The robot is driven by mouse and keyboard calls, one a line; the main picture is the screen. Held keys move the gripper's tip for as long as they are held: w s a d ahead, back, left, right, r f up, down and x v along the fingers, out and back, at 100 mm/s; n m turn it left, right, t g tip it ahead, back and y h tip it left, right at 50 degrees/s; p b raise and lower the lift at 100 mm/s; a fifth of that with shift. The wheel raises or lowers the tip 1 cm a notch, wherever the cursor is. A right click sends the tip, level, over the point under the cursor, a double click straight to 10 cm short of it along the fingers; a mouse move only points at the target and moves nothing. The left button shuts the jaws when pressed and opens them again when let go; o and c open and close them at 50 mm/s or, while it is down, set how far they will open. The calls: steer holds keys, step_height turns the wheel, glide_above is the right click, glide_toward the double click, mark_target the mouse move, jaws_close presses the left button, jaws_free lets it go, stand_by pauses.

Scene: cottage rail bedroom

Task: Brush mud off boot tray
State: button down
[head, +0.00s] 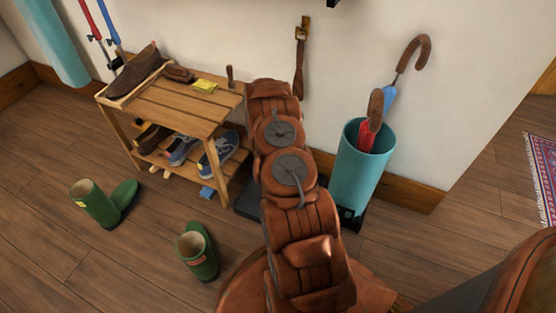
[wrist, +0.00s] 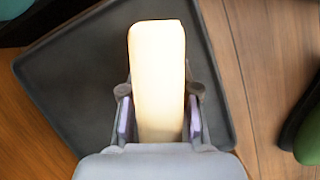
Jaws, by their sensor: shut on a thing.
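The boot tray (wrist: 75,85) is a dark grey, shallow, raised-rim tray lying on the floor, filling much of the wrist view. In the head view its left part (head: 246,202) shows beside my arm, which hides most of it. My gripper (wrist: 159,95) is shut on a pale, block-shaped thing, likely the brush (wrist: 157,45), held over the tray. Its underside is hidden, so I cannot tell whether it touches the tray. No mud shows clearly on the visible tray surface. My gripper is hidden behind my arm in the head view.
A wooden shoe bench (head: 180,105) stands left of my arm. Green boots (head: 95,203) (head: 198,252) stand on the floor at left; green also shows in the wrist view (wrist: 310,135). A teal umbrella stand (head: 358,175) is close on the right. Floor at far left is clear.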

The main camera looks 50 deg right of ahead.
steer(key=shift+s+a, duration=0.2)
steer(key=shift+a, duration=0.4)
steer(key=shift+s+a, duration=0.15)
steer(key=shift+a, duration=0.4)
step_height(320, 180, up, 8)
steer(key=p, duration=0.3)
steer(key=shift+r+p, duration=0.25)
steer(key=shift+p, duration=0.05)
steer(key=shift+s, duration=0.1)
